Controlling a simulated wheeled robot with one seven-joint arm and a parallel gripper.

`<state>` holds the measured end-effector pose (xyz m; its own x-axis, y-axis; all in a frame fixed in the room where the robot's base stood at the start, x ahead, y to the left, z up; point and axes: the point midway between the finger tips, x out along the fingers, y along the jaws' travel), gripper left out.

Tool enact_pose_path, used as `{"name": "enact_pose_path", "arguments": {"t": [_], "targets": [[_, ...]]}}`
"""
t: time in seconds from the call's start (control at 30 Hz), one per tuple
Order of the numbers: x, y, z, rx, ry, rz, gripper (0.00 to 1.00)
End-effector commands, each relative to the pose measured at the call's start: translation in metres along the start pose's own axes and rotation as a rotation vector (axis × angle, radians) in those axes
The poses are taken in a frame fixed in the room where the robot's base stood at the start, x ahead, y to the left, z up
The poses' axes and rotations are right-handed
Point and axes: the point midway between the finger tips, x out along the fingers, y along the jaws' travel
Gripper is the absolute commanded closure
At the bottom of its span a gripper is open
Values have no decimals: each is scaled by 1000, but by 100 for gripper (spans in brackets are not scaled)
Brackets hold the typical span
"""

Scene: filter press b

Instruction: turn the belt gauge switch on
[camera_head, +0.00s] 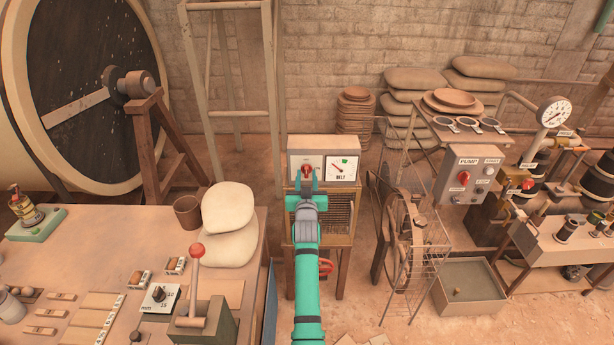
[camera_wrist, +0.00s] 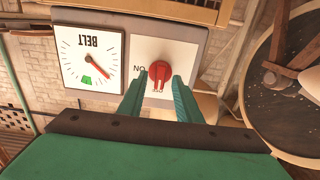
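The belt gauge box (camera_head: 324,143) stands behind my gripper, with the BELT dial (camera_head: 343,170) on its right half and a red rotary switch (camera_head: 306,169) on its left half. In the upside-down wrist view the red switch knob (camera_wrist: 160,72) sits on a white plate, its ridge pointing down the picture. One label reads ON, upside down, to the knob's left; another below it is partly hidden. The dial (camera_wrist: 88,55) has a red needle and a green patch. My gripper (camera_wrist: 158,88) is open, its teal fingers (camera_head: 306,182) on either side of the knob; contact cannot be told.
The box stands on a wooden stand with a mesh front (camera_head: 338,215). A table (camera_head: 90,262) with a red-knobbed lever (camera_head: 197,252) and sacks (camera_head: 229,220) is at left. A spoked wheel (camera_head: 402,230) and a PUMP box (camera_head: 468,172) are at right.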

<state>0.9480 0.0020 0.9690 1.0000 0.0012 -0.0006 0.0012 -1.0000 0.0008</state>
Motion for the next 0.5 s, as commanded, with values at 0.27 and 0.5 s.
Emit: {"name": "enact_pose_path", "arguments": {"t": [0.27, 0.5], "targets": [[11, 0, -1, 0, 1, 0, 69], [11, 1, 0, 1, 1, 1, 76]]}}
